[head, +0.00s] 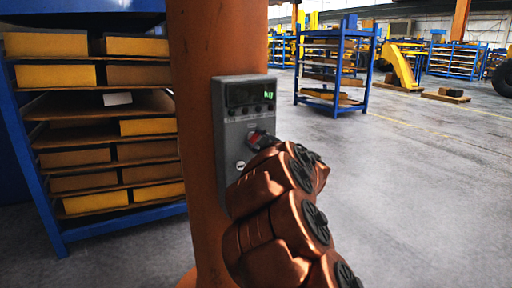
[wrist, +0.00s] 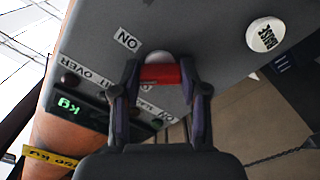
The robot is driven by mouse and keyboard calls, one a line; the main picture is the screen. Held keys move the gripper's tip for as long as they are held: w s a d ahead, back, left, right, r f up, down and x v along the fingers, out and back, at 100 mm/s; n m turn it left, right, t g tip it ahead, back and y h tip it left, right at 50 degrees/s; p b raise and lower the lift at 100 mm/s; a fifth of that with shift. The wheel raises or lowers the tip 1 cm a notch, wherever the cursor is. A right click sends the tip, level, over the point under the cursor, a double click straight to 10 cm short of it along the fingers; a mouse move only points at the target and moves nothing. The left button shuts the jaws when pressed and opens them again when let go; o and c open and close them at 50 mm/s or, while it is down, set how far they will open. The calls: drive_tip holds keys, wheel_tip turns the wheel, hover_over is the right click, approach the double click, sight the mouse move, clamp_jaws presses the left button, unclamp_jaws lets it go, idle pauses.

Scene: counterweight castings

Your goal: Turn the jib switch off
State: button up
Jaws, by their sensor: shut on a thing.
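A grey control box (head: 222,105) is fixed to an orange column. The switch on it has a red handle (head: 254,138), partly hidden by my gripper (head: 263,142) in the head view. In the wrist view, the red handle (wrist: 160,75) lies crosswise between the two dark fingers of my gripper (wrist: 159,72), which is shut on it. I cannot read the handle's setting for certain.
A lit green display (wrist: 68,104) and a white round button (wrist: 265,34) are on the same box. The orange column (head: 200,200) stands beside a blue shelf (head: 52,215) with yellow-fronted boxes. Open floor (head: 420,190) lies to the right.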

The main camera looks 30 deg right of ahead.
drive_tip(key=n+b, duration=0.1)
drive_tip(key=n, duration=0.1)
drive_tip(key=n+b, duration=0.2)
drive_tip(key=shift+f+n, duration=0.2)
drive_tip(key=shift+n, duration=0.1)
drive_tip(key=shift+r+n+b, duration=0.1)
drive_tip(key=shift+n+b, duration=1.3)
drive_tip(key=shift+n, duration=0.9)
drive_tip(key=o, duration=1.1)
drive_tip(key=shift+o, duration=0.2)
drive_tip(key=shift+r, duration=0.1)
drive_tip(key=s+a, duration=0.1)
drive_tip(key=s, duration=1.1)
